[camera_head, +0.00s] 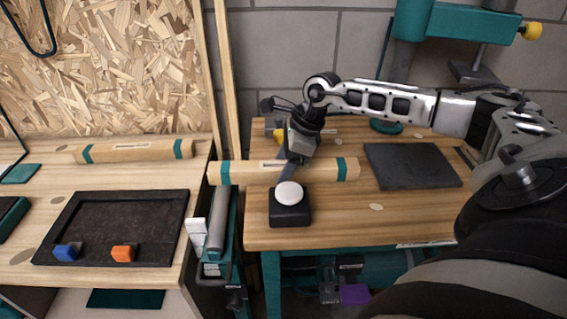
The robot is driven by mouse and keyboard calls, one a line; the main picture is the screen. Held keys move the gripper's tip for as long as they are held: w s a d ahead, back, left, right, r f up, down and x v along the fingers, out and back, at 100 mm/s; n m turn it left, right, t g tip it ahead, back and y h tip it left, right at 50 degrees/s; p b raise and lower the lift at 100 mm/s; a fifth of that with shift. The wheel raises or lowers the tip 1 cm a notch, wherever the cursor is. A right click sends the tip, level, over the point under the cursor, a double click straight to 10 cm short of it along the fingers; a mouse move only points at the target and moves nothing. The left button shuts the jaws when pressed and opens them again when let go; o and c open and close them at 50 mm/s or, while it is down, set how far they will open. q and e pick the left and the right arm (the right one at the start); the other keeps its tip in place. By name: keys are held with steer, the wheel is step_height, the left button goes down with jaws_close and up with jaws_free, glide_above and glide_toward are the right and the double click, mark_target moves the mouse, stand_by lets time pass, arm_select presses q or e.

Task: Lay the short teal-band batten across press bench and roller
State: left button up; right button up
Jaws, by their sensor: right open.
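A pale wooden batten with teal bands (250,172) lies level over the left part of the press bench (340,228). Its left end reaches past the bench edge, over the grey roller (217,222) in the gap; I cannot tell whether it touches the roller. My right gripper (290,168) is open at the batten's middle, with a finger in front of it, and hides part of it. A second teal-banded batten (133,151) lies on the left bench; it is not clear which batten is the shorter. My left gripper is not in view.
A black block with a white button (289,203) stands just in front of the batten. A dark plate (412,165) lies to the right. The left bench holds a black tray (120,213) with a blue and an orange piece. The teal press (460,20) stands behind.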

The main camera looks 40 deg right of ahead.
steer(key=v, duration=1.6)
steer(key=shift+b, duration=0.3)
